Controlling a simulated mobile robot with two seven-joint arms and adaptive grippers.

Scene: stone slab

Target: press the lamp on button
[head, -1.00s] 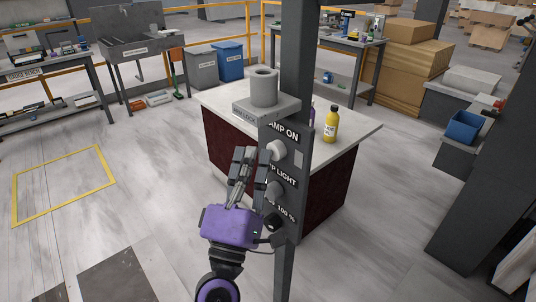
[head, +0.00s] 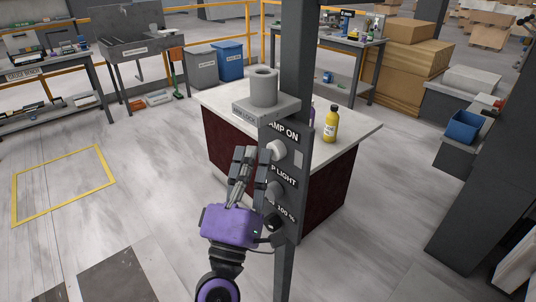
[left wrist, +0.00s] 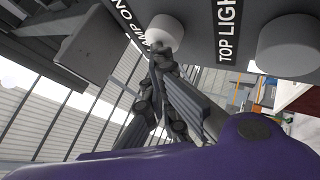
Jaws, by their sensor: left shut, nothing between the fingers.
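A dark control panel on a post carries a white round button (head: 278,150) beside the partly hidden label "LAMP ON" (head: 284,133). A grey knob (head: 274,189) sits below it by the "TOP LIGHT" label. My left gripper (head: 244,152), with its purple body, is shut and empty just left of the white button. In the left wrist view its fingertips (left wrist: 160,52) overlap the lower edge of the white button (left wrist: 164,30); I cannot tell for sure whether they touch. The grey knob also shows in the left wrist view (left wrist: 288,44). My right gripper is out of view.
A grey shelf (head: 266,108) with a grey roll (head: 264,86) juts from the post above the panel. Behind it, a white-topped counter (head: 350,134) holds a yellow bottle (head: 331,124). Open floor lies to the left.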

